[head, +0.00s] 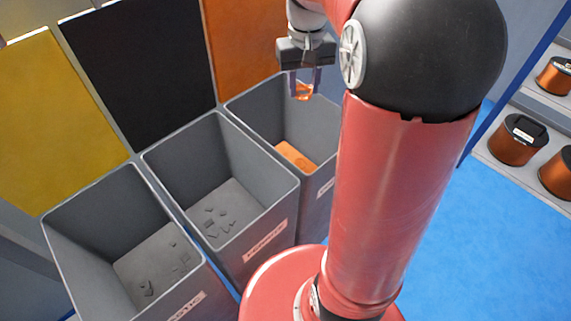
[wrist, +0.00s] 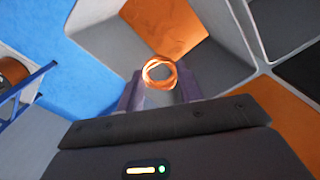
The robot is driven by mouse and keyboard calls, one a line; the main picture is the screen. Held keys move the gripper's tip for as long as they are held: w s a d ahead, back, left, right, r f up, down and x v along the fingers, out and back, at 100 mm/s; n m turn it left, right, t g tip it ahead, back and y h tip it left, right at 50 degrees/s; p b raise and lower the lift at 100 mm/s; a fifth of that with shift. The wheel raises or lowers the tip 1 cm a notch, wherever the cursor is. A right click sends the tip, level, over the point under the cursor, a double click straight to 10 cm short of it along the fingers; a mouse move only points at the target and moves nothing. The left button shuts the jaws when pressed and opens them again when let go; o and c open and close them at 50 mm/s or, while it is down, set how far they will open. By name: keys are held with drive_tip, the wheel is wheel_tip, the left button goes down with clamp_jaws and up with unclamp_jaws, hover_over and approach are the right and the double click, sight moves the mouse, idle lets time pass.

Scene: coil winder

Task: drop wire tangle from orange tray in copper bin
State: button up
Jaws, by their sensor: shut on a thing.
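My gripper (head: 304,82) is shut on the wire tangle (head: 303,91), a small loop of shiny copper wire. The tangle also shows between the fingertips in the wrist view (wrist: 160,73). My gripper holds it above the rear right grey bin (head: 262,97), which stands below an orange panel (head: 240,40). An orange piece (head: 295,156) lies on the floor of that bin, and it shows large beyond the tangle in the wrist view (wrist: 180,22). My arm hides the right part of this bin and its label.
A middle grey bin (head: 205,135) and a front left grey bin (head: 105,205) hold small dark bits. Black and yellow panels stand behind them. A shelf with copper spools (head: 518,138) is at the right. Blue floor (head: 480,230) is clear.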

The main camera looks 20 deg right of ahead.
drive_tip(key=shift+w+f, duration=0.1)
drive_tip(key=shift+w, duration=0.2)
drive_tip(key=shift+f, duration=0.15)
wheel_tip(320, 180, down, 6)
drive_tip(key=b, duration=0.5)
drive_tip(key=shift+r, duration=0.25)
drive_tip(key=o, duration=1)
drive_tip(key=shift+o, duration=0.2)
drive_tip(key=shift+r, duration=0.1)
wheel_tip(320, 180, up, 8)
drive_tip(key=shift+f+p, duration=0.15)
drive_tip(key=shift+p, duration=0.4)
